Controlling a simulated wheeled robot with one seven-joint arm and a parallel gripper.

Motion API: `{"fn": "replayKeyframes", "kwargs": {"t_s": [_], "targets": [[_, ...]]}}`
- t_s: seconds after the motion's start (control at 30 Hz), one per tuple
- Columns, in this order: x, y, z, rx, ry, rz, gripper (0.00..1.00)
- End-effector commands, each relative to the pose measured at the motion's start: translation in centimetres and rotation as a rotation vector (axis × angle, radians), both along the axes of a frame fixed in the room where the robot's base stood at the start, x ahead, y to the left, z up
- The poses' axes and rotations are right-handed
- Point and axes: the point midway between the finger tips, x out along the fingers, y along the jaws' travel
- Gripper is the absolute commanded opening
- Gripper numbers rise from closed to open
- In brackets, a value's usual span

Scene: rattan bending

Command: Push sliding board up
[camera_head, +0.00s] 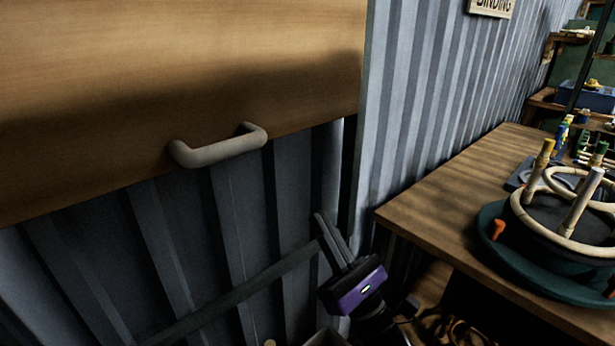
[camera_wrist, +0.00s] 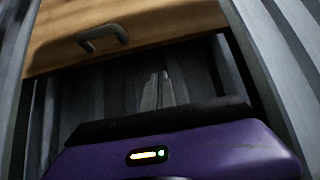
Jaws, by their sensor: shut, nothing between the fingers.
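The sliding board (camera_head: 200,70) is a wide wooden panel at the upper left, with its lower edge slanting across a dark ribbed opening. A pale curved handle (camera_head: 220,149) is fixed near its lower edge. The board (camera_wrist: 160,22) and handle (camera_wrist: 102,38) also show at the top of the wrist view. My gripper (camera_head: 325,220), with a purple body, is below the board and to the right of the handle, in front of the opening. Its fingers (camera_wrist: 158,78) are together and empty, pointing up toward the board, apart from the handle in the picture.
A grey ribbed wall (camera_head: 425,90) stands right of the board. A wooden table (camera_head: 440,205) at the right bears a round dark green stand (camera_head: 540,275) with pale rings and posts. Shelves with small items stand at the far right. The space below the board looks open.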

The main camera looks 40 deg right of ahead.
Motion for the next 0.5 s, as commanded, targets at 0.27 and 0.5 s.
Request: {"fn": "replayKeyframes", "kwargs": {"t_s": [0.27,0.5], "targets": [[2.9,0.0,3.4,0.001,-0.004,0.002,0.00],[6.3,0.0,6.8,0.001,-0.003,0.003,0.00]]}}
